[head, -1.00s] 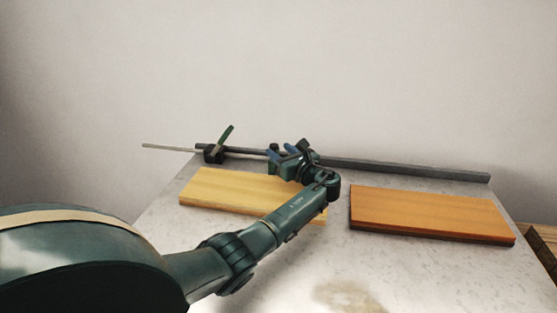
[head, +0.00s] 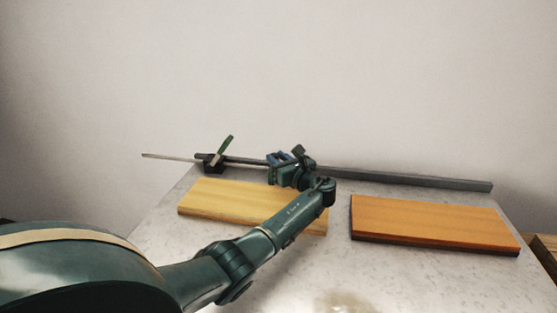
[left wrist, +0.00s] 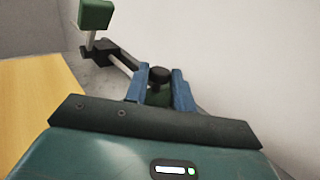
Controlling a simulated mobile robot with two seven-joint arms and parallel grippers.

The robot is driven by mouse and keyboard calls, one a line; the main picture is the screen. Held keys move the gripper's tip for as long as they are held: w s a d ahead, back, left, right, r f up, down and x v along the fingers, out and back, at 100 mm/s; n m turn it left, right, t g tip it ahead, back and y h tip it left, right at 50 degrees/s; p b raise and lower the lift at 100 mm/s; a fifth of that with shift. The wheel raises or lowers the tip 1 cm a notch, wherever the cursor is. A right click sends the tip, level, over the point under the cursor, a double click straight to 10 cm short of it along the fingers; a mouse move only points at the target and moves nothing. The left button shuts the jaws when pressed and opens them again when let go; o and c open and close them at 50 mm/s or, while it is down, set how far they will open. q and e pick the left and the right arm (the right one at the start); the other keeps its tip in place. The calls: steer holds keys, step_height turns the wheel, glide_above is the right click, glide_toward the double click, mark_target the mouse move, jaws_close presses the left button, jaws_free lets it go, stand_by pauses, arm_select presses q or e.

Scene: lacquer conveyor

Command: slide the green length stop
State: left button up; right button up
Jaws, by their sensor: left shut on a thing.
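The green length stop (left wrist: 157,97), a small green block with a black knob (left wrist: 160,75) on top, sits between the blue fingers of my left gripper in the left wrist view. My left gripper (left wrist: 159,88) is shut on it. In the head view, my left gripper (head: 279,157) is at the long dark rail (head: 400,178) along the table's back edge, and it mostly hides the stop. My right gripper is not in view.
A black block with an upright green-ended lever (head: 225,144) stands on the rail's left part; it also shows in the left wrist view (left wrist: 95,14). A pale board (head: 215,196) lies under my left arm. An orange-brown board (head: 430,222) lies to the right.

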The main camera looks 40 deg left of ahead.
arm_select(q)
jaws_close()
